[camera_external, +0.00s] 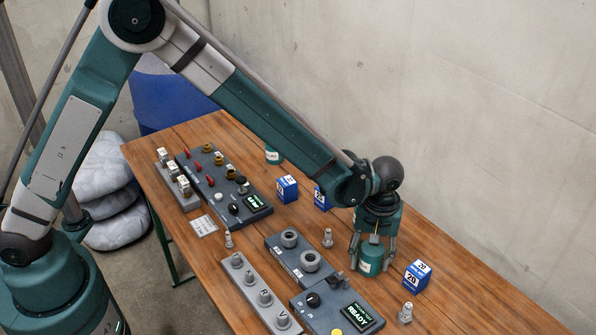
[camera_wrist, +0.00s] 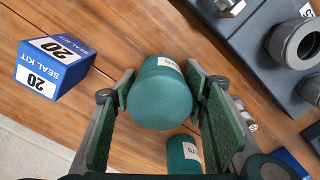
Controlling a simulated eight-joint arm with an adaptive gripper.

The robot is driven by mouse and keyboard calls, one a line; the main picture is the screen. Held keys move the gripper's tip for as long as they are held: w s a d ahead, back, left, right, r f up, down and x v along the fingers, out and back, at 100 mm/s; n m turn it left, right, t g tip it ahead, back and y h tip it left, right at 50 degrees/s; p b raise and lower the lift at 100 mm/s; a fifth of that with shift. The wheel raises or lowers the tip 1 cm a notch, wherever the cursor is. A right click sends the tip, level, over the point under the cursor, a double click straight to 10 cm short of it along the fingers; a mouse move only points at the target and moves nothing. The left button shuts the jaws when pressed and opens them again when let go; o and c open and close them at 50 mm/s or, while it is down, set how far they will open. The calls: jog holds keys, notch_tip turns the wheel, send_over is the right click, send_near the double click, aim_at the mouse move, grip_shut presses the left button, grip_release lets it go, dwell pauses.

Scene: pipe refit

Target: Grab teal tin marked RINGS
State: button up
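A teal tin (camera_wrist: 160,97) sits between the two fingertips of my gripper (camera_wrist: 160,88), with a finger pad against each side. The tin also shows under the wrist in the external view (camera_external: 371,260), with a white label too small to read. In the wrist view only the label's edge shows, so I cannot read its word. I cannot tell whether the tin is clear of the table. A second teal tin (camera_wrist: 182,154) stands behind it, its label ending in "TS". A further teal tin (camera_external: 273,157) stands at the table's far edge.
Blue seal kit boxes stand near the gripper, one at the right (camera_external: 417,275) and others behind the arm (camera_external: 287,188). A grey panel with two round ports (camera_external: 291,258) and a panel with a READY screen (camera_external: 337,311) lie left and in front. Small metal fittings (camera_external: 327,238) stand around.

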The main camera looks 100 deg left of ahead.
jog(key=c, duration=0.5)
jog(key=shift+c, duration=0.2)
jog(key=shift+r, duration=0.15)
jog(key=shift+r+p, duration=0.65)
jog(key=shift+r, duration=4.25)
